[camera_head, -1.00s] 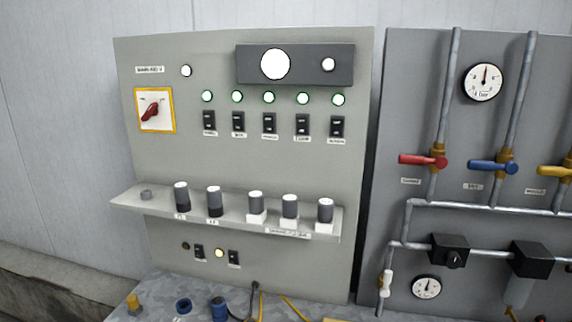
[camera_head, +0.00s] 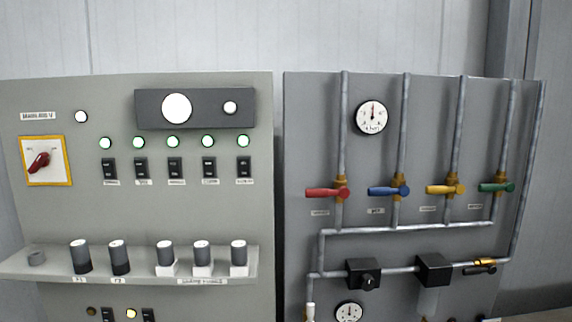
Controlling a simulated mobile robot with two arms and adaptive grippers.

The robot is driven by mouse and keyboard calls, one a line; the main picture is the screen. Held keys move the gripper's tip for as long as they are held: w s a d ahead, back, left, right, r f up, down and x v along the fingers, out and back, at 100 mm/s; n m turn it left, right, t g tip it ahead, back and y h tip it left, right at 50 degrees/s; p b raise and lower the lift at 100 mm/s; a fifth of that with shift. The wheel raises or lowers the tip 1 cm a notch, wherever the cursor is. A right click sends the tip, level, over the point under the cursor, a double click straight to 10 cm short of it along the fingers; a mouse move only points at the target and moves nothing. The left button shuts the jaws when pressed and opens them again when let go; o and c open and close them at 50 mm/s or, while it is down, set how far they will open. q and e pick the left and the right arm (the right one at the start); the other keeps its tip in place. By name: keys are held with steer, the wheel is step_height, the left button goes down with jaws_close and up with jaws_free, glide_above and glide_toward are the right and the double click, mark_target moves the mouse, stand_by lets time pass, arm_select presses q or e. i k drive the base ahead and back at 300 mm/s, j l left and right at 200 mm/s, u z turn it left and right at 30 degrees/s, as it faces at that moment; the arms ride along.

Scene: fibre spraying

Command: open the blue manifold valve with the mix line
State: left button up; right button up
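The blue manifold valve (camera_head: 389,190) is on the grey pipe panel (camera_head: 300,120) at the right. Its blue lever lies horizontally, pointing left across its vertical pipe from a brass body. A small label (camera_head: 376,211), too small to read, sits below it. The red valve (camera_head: 328,192) is to its left, and the yellow valve (camera_head: 446,189) and green valve (camera_head: 496,188) are to its right. All these levers lie crosswise. Neither of my grippers shows in the head view.
A grey control panel (camera_head: 60,215) with lit lamps, switches and a shelf of knobs stands at the left. A round gauge (camera_head: 372,117) sits above the valves. A horizontal pipe (camera_head: 365,231) and black units (camera_head: 434,270) lie below. No obstacle shows before the levers.

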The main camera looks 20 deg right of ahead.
mark_target(403, 191)
steer(key=z, duration=1.25)
